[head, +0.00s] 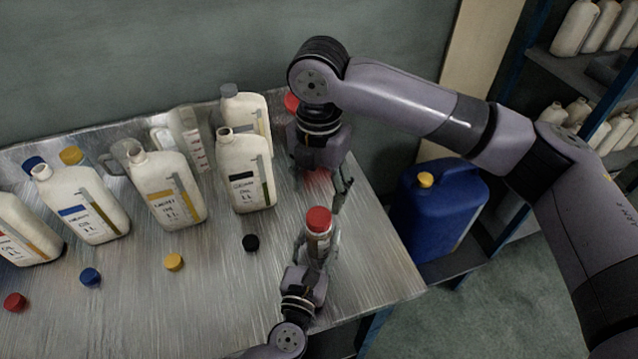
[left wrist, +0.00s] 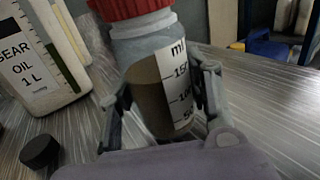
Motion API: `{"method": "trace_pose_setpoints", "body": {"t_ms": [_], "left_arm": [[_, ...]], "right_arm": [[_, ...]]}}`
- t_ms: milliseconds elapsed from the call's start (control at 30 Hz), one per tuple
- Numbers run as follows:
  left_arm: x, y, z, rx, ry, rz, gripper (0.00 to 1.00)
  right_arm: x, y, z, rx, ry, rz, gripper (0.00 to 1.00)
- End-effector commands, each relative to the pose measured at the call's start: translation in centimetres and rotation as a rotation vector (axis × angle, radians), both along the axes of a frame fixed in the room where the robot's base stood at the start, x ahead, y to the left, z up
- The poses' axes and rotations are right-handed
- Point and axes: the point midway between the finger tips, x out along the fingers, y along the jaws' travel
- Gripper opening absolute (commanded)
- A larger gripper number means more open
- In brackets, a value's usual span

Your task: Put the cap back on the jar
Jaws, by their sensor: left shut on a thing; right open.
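The jar (head: 318,241) is clear with a white millilitre scale and holds brown liquid; it also shows in the left wrist view (left wrist: 158,90). Its red cap (head: 319,219) sits on top of the jar in both views. I cannot tell how tightly it is seated. My left gripper (head: 317,250) is shut around the jar's body, with one finger on each side in the left wrist view (left wrist: 162,105). My right gripper (head: 340,188) is open, just behind and above the jar, apart from the cap. It partly hides a red object behind it.
Several white oil bottles stand to the left, including the gear oil bottle (head: 247,180). A black cap (head: 250,242), yellow cap (head: 174,262), blue cap (head: 91,277) and red cap (head: 15,302) lie on the metal table (head: 215,315). A blue canister (head: 437,208) stands beyond the right edge.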

Motion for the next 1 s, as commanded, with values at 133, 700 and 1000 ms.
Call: {"method": "trace_pose_setpoints", "body": {"t_ms": [133, 700, 1000], "left_arm": [[0.0, 0.0, 0.0, 0.000, 0.000, 0.001, 0.00], [0.0, 0.0, 0.0, 0.000, 0.000, 0.000, 0.00], [0.0, 0.0, 0.0, 0.000, 0.000, 0.000, 0.00]], "right_arm": [[-0.1, -0.1, -2.0, -0.003, 0.003, -0.001, 0.57], [0.0, 0.0, -7.6, -0.001, 0.000, 0.000, 0.57], [0.0, 0.0, -7.6, -0.001, 0.000, -0.001, 0.51]]}}
